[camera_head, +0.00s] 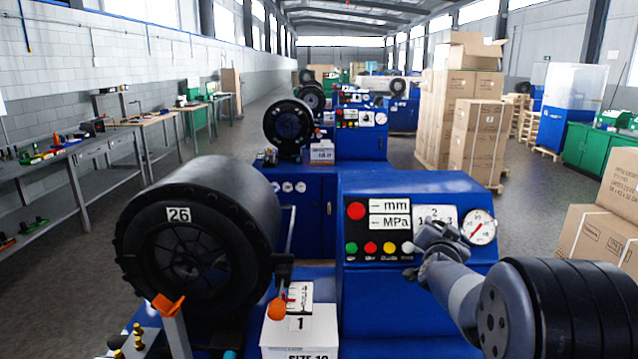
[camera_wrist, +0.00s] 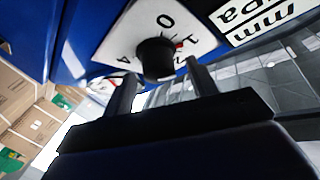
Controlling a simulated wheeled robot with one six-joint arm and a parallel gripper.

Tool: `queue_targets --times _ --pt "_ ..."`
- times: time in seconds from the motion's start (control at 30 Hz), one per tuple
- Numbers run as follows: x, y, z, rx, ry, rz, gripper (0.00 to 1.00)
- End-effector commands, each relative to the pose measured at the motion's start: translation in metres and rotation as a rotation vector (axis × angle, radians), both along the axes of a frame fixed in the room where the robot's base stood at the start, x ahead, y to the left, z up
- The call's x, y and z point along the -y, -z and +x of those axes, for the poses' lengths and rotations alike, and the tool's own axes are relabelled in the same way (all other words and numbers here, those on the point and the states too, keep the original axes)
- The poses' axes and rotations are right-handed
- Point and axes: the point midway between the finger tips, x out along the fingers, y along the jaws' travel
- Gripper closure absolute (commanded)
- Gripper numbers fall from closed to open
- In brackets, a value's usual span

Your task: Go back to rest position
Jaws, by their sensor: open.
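My gripper (camera_head: 432,238) is in front of the blue crimper's control panel, at the selector dial plate (camera_head: 436,211). In the wrist view my gripper (camera_wrist: 160,72) is open, with its two fingers apart. The black selector knob (camera_wrist: 156,57) shows just beyond and between the fingertips; I cannot tell whether they touch it. The knob's red mark points near the 1 on the white plate. In the head view my gripper and wrist hide the knob and part of the plate.
The panel has a red button (camera_head: 356,211), a row of coloured buttons and a pressure gauge (camera_head: 479,227). A black crimper head numbered 26 (camera_head: 179,214) stands at left. A white box (camera_head: 300,335) is below the panel. Cardboard boxes (camera_head: 478,135) stand behind at right.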

Motion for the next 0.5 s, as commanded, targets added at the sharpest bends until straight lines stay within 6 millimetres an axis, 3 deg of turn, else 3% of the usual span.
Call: queue_targets --times 0.5 --pt "0.0020 -0.0003 -0.0008 -0.002 -0.104 -0.157 0.45"
